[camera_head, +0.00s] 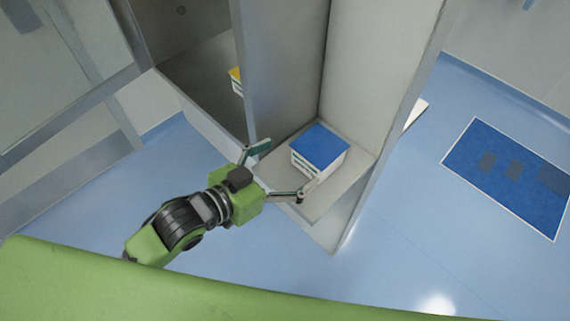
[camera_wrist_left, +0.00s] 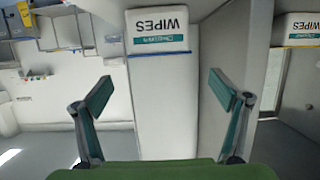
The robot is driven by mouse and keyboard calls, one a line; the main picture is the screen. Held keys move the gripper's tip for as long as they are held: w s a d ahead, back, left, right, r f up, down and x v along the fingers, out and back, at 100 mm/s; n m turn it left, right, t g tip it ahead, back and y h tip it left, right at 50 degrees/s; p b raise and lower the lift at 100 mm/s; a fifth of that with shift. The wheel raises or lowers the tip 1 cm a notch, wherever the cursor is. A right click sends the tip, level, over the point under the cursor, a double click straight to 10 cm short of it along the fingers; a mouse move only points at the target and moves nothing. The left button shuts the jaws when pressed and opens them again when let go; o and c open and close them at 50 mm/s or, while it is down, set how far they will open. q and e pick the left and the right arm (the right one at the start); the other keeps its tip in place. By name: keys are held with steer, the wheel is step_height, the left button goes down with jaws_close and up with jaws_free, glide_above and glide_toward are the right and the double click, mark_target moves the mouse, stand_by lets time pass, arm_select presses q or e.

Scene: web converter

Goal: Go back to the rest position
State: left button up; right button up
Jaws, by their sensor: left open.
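My left gripper (camera_head: 281,171) is open and empty, with its two fingers spread wide at the front of a grey shelf compartment. In the left wrist view the open fingers (camera_wrist_left: 165,92) have nothing between them. A white box with a blue top (camera_head: 320,147) sits on the compartment floor just beyond the fingers, apart from them as far as I can tell. In the left wrist view a white pack marked WIPES (camera_wrist_left: 160,28), with a blue edge, appears upside down ahead of the gripper. My right gripper is not in view.
A yellow-topped box (camera_head: 236,80) is partly hidden behind the upright divider (camera_head: 280,60) in the left compartment. The shelf side panel (camera_head: 375,150) stands right of the gripper. A blue floor mat (camera_head: 515,175) lies at right. The blue floor (camera_head: 400,250) in front is open.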

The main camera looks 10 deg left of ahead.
arm_select(q)
steer(key=shift+s+a+r, duration=0.15)
steer(key=shift+s, duration=0.05)
stand_by(0.5)
